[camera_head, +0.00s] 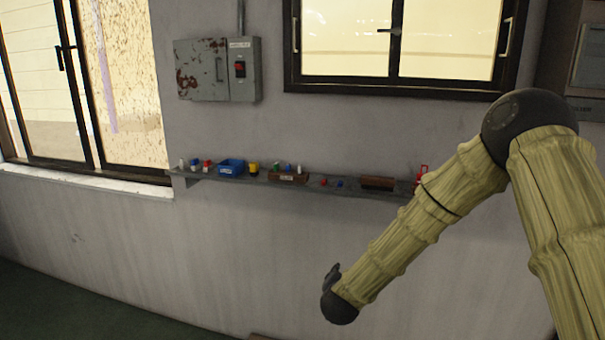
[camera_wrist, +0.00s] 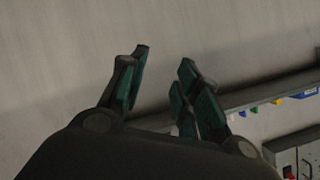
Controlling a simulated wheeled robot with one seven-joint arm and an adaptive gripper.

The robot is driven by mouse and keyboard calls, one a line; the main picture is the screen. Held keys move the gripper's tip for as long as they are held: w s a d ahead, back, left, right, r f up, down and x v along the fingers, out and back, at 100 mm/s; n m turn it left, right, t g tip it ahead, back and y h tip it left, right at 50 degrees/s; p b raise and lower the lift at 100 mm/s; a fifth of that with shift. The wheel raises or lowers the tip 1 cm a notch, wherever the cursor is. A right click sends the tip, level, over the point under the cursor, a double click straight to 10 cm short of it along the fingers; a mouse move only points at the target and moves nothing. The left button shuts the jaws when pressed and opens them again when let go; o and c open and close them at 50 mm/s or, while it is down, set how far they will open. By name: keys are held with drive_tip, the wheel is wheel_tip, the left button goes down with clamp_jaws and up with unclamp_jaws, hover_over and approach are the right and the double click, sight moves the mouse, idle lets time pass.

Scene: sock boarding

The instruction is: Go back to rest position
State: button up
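My gripper (camera_wrist: 163,68) shows in the wrist view with its green-padded fingers spread apart. Nothing is between the fingers; only bare grey wall is behind the gap. In the head view my sleeved arm comes in from the right and bends down towards the lower middle. It ends there in a dark joint in front of the wall, and the gripper's fingers cannot be made out in that view.
A narrow wall shelf (camera_head: 213,180) carries a blue bin (camera_head: 231,167), brown boxes (camera_head: 288,177) and several small coloured items. The shelf (camera_wrist: 262,92) also shows in the wrist view. A grey electrical box (camera_head: 240,78) hangs above. Windows (camera_head: 400,40) flank it.

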drive_tip(key=s+d+f+n+g+y, duration=0.1)
drive_tip(key=s+d+f+n+g, duration=0.15)
drive_tip(key=s+f, duration=0.95)
drive_tip(key=s+d+f+n+g+y, duration=0.1)
drive_tip(key=s+d+f+n+g, duration=0.2)
drive_tip(key=s+f, duration=0.9)
drive_tip(key=s+d+f+g, duration=0.2)
drive_tip(key=s, duration=0.7)
drive_tip(key=s+d+f+n+g, duration=0.1)
drive_tip(key=s+d+f+g, duration=0.1)
drive_tip(key=s, duration=0.8)
drive_tip(key=s+d+f+n+g, duration=0.1)
drive_tip(key=s+d+f+g, duration=0.1)
drive_tip(key=s, duration=0.7)
drive_tip(key=shift+s+f+g, duration=0.4)
drive_tip(key=shift+f+g, duration=0.25)
drive_tip(key=shift+f, duration=0.1)
drive_tip(key=shift+w+n, duration=0.15)
drive_tip(key=shift+n, duration=0.1)
drive_tip(key=shift+c, duration=0.2)
